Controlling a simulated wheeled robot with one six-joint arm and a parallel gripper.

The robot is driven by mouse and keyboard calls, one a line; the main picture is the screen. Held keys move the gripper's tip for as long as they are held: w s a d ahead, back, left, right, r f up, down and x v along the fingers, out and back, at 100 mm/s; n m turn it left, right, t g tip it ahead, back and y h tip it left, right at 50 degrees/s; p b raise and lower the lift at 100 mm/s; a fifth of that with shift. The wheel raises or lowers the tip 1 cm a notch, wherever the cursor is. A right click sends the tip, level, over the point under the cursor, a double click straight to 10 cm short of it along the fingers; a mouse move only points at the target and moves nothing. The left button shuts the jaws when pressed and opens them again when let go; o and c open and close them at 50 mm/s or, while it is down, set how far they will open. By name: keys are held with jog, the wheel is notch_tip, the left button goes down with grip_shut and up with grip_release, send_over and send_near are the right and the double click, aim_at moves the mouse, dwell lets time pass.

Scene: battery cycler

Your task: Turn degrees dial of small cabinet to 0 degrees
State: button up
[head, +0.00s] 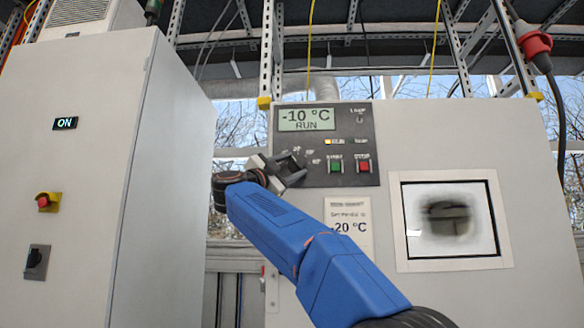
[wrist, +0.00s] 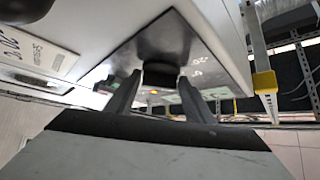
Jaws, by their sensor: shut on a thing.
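The small cabinet (head: 450,135) is the pale one on the right, with a dark control panel (head: 360,145). Its display (head: 306,119) reads "-10 °C RUN". My gripper (head: 297,168) is at the lower left of this panel and covers the dial in the head view. In the wrist view the round black dial (wrist: 160,72) sits between the two fingers of my gripper (wrist: 160,80), which are shut on its sides. The dial's pointer cannot be made out. Part of the degree marks shows beside my gripper.
A green button (head: 336,166) and a red button (head: 364,166) are right of my gripper. A window (head: 450,220) is at right. A tall cabinet (head: 85,150) stands left, across a gap.

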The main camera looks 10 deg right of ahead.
jog(key=o, duration=0.9)
jog(key=v, duration=1.7)
jog(key=shift+a+f, duration=0.1)
jog(key=shift+a, duration=0.05)
